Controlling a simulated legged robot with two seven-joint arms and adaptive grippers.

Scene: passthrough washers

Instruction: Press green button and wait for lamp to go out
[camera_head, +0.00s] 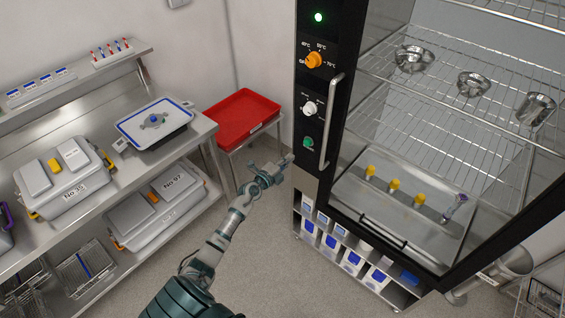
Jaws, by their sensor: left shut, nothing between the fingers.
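The green button (308,141) is a knob-like disc low on the black control panel (313,100) of a tall cabinet. The lamp (318,17) at the top of that panel glows green. My left gripper (286,161) is shut and empty. In the picture it is just below and left of the green button, near the panel's lower edge. I cannot tell whether it touches the cabinet. My right gripper is out of view.
An orange knob (314,60), a white knob (309,108) and a vertical handle (330,120) are near the button. A red tray (241,117) stands behind my left gripper. A steel shelf (205,130) with lidded boxes is at left. Metal bowls (413,58) sit on the cabinet's wire racks.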

